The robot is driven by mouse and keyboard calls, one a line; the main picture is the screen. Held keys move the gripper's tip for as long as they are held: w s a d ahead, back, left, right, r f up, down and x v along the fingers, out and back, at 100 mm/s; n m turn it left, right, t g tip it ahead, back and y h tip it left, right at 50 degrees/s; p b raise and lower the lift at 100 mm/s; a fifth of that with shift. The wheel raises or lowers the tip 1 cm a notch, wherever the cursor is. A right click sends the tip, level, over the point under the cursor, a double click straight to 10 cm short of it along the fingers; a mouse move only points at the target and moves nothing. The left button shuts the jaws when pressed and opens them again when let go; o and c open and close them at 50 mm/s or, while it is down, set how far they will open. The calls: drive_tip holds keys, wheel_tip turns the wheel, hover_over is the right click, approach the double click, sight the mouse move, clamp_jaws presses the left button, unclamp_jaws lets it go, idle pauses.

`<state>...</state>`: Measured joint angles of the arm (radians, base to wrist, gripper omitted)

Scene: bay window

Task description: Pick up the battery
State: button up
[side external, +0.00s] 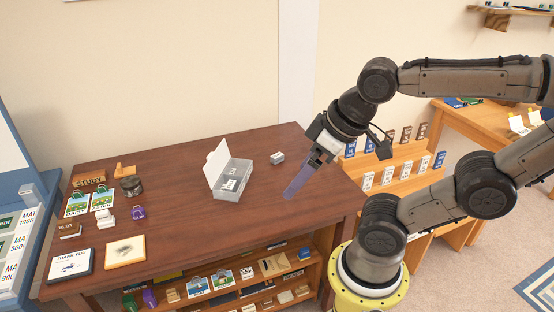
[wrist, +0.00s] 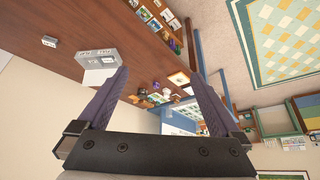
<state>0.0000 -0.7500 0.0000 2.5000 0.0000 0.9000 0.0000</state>
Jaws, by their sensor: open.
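A small grey-white block (side external: 277,157), which looks like the battery, lies on the brown table behind my gripper. It also shows in the wrist view (wrist: 49,42) at the upper left, outside the fingers. It is too small to read. My gripper (side external: 290,193) hangs over the table's right part, in front of the block and apart from it. In the wrist view my gripper's two purple fingers (wrist: 160,75) are spread wide with nothing held between them.
A grey-white case (side external: 232,189) with its lid raised stands left of my gripper and holds small items. The brown table (side external: 170,200) is bare around the block. Cards, a dark jar (side external: 131,186) and a purple tag (side external: 138,212) sit at the table's left.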

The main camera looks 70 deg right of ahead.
drive_tip(key=c, duration=0.5)
